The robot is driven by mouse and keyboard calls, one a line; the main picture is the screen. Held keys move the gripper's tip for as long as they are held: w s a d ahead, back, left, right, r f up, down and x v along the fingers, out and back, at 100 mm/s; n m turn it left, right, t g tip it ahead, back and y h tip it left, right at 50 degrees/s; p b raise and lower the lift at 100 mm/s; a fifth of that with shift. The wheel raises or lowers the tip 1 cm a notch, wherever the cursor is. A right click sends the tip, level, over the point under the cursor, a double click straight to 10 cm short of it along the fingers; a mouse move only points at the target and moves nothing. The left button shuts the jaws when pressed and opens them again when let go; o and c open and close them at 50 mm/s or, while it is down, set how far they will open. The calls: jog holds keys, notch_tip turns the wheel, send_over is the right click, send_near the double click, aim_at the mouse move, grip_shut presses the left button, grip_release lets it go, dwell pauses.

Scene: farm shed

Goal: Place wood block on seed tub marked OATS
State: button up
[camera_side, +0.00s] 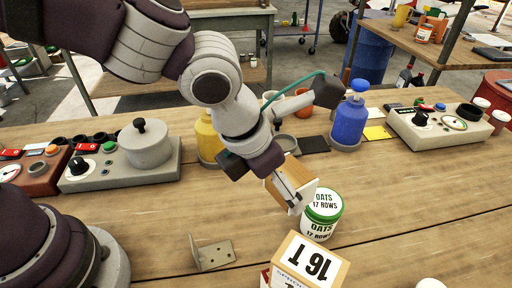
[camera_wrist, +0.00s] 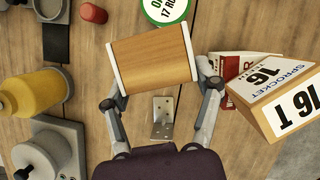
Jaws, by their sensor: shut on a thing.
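The wood block (camera_side: 289,179) has a wood-grain face and pale ends. My gripper (camera_side: 290,192) is shut on it, with a finger at each end, as the wrist view shows for the block (camera_wrist: 152,60) and the gripper (camera_wrist: 157,78). The seed tub marked OATS (camera_side: 320,228) is white with a green lid and stands upright on the table. The block is just left of the lid in the side view, tilted, and seems held above the table. In the wrist view the tub's lid (camera_wrist: 167,9) is partly cut off beyond the block.
A sprocket box (camera_side: 311,262) stands in front of the tub. A metal bracket (camera_side: 213,255) lies to the left. Yellow (camera_side: 208,138) and blue (camera_side: 350,122) bottles stand behind. The wooden table right of the tub is mostly clear.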

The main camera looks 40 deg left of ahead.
send_over(322, 203)
jog(key=s, duration=0.1)
jog(key=shift+a+f, duration=0.25)
jog(key=shift+f, duration=1.85)
jog(key=shift+f, duration=0.1)
jog(key=o, duration=1.1)
jog(key=shift+o, duration=0.2)
